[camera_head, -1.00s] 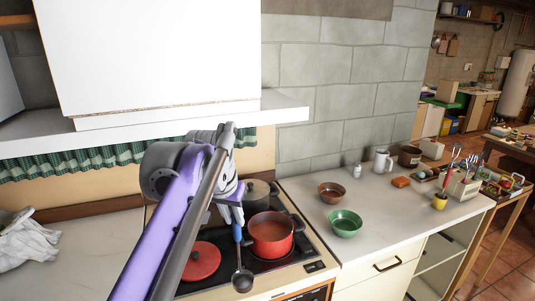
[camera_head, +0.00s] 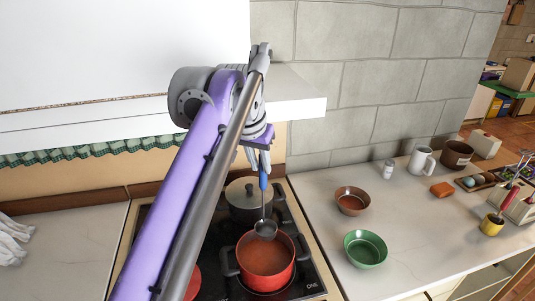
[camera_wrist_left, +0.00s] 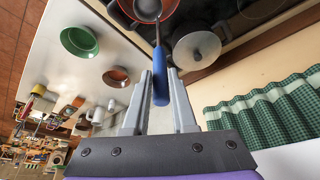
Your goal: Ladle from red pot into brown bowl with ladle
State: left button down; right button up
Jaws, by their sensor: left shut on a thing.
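The red pot (camera_head: 266,262) stands open on the black stove, with reddish contents showing inside. My left gripper (camera_head: 259,165) is shut on the blue handle of the ladle (camera_head: 264,226), which hangs down. In the head view the ladle's bowl overlaps the pot's far rim; its exact height above the pot cannot be told. In the left wrist view, the blue handle (camera_wrist_left: 160,77) sits between the fingers (camera_wrist_left: 159,105) and the ladle bowl is at the red pot. The brown bowl (camera_head: 352,201) sits on the counter to the right of the stove. My right gripper is out of view.
A green bowl (camera_head: 366,249) sits in front of the brown bowl. A shaker (camera_head: 388,170), white mug (camera_head: 421,160) and sponge (camera_head: 442,190) are farther right. A white hood shelf (camera_head: 296,95) overhangs the stove.

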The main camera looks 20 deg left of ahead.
aim_at(261, 187)
pick_arm(q)
jog(key=shift+s+f, duration=0.25)
jog(key=shift+f, duration=0.1)
jog(key=shift+s+f+b, duration=0.2)
jog(key=shift+f+b, duration=0.75)
jog(key=shift+f, duration=0.15)
jog(key=shift+w+f+b, duration=0.1)
jog(key=shift+f+b, duration=0.45)
jog(key=shift+f, duration=0.2)
jog(key=shift+f+b, duration=1.85)
jog(key=shift+f, duration=2.45)
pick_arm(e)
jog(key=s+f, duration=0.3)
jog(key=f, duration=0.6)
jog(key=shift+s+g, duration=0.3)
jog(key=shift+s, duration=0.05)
pick_arm(q)
jog(key=shift+r, duration=0.1)
jog(key=shift+r+p, duration=2.2)
jog(key=shift+r, duration=0.8)
jog(key=shift+w+r+p, duration=0.1)
jog(key=shift+r+p, duration=1.45)
jog(key=shift+r, duration=0.95)
jog(key=shift+f, duration=0.1)
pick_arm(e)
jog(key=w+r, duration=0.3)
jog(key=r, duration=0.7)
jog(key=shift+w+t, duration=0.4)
